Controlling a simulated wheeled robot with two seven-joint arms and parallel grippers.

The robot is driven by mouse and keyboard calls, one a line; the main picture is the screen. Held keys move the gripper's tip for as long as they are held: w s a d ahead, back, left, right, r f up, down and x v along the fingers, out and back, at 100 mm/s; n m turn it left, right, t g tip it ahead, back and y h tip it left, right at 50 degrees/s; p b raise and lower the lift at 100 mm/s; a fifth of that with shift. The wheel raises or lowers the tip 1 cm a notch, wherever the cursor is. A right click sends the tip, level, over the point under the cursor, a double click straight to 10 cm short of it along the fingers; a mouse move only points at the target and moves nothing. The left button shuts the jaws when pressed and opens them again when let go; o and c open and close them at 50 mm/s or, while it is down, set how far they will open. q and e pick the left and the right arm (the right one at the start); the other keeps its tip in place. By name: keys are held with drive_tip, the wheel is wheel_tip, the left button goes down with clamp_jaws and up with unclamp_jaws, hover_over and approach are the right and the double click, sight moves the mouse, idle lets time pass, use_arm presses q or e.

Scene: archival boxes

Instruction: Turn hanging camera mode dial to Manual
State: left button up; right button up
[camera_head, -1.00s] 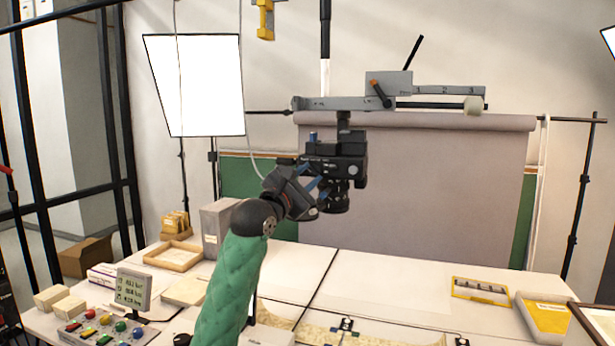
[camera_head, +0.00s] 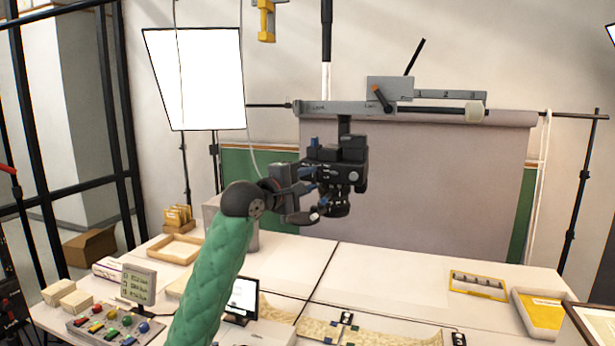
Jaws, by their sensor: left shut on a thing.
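The black camera (camera_head: 352,172) hangs lens down from the grey overhead rail, in the middle of the head view. My right gripper is not in view.
The grey rail (camera_head: 335,107) with its orange-handled lever is above the camera. A bright light panel (camera_head: 195,80) stands at the left.

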use_arm(q)
drive_tip(key=shift+m, duration=0.4)
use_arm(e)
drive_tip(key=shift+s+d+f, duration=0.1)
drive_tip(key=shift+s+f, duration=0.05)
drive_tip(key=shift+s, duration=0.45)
use_arm(q)
drive_tip(key=o, duration=1)
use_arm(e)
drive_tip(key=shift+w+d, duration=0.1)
use_arm(q)
drive_tip(key=shift+a, duration=0.1)
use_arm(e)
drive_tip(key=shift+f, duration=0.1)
use_arm(q)
drive_tip(key=shift+b+v, duration=1.6)
drive_tip(key=shift+v, duration=2.25)
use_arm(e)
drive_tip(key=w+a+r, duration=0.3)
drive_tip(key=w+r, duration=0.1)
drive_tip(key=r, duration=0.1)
